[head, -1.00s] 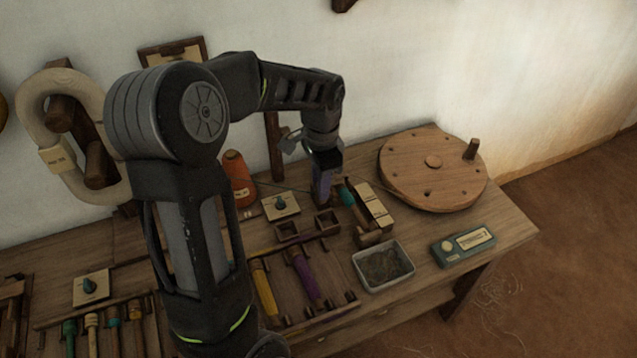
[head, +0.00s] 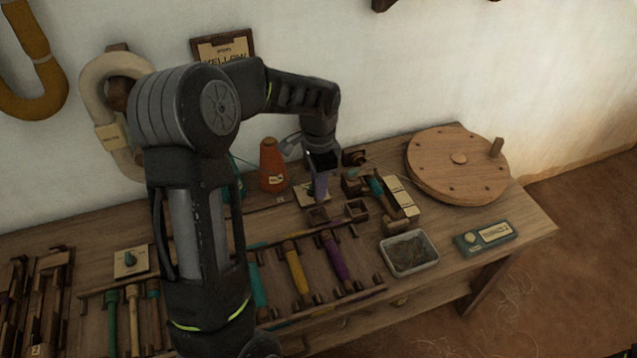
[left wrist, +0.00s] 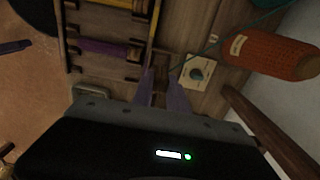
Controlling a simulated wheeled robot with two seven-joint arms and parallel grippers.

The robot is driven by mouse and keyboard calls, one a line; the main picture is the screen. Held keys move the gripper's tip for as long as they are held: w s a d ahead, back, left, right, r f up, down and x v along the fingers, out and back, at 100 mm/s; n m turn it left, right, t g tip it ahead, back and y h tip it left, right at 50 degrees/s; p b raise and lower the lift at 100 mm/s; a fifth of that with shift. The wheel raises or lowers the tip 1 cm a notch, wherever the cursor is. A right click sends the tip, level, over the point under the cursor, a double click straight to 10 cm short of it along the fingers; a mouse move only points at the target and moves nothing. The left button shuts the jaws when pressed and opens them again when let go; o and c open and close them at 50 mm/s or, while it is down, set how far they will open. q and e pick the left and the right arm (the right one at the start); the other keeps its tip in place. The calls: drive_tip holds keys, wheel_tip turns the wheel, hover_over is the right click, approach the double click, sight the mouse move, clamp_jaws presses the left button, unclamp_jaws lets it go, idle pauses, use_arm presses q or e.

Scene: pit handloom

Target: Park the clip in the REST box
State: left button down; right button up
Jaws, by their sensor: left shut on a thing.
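My left gripper (head: 318,196) hangs fingers down above the bench, over or just behind a small open wooden box (head: 318,215). In the left wrist view its two purple-grey fingers (left wrist: 161,92) are closed around a small dark brown piece, which I take for the clip (left wrist: 160,86). The clip is mostly hidden by the fingers. A second small box (head: 356,208) stands just to the right of the first. I cannot read any REST label on either box. My right gripper is not in view.
An orange cone (head: 272,165) and a card with a dark knob (head: 304,194) stand near the gripper. A rack of coloured bobbins (head: 296,268) is in front. A wooden block (head: 401,197), a metal tray (head: 409,254) and a round wooden wheel (head: 457,165) lie to the right.

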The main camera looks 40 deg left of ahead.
use_arm(q)
wheel_tip(320, 180, down, 6)
drive_tip(key=b, duration=0.3)
drive_tip(key=shift+r+b, duration=0.2)
drive_tip(key=shift+b, duration=0.2)
drive_tip(key=shift+f+b, duration=0.55)
drive_tip(key=shift+f, duration=0.45)
drive_tip(key=c, duration=0.9)
unclamp_jaws()
wheel_tip(320, 180, up, 8)
drive_tip(key=p, duration=0.6)
drive_tip(key=shift+r, duration=0.1)
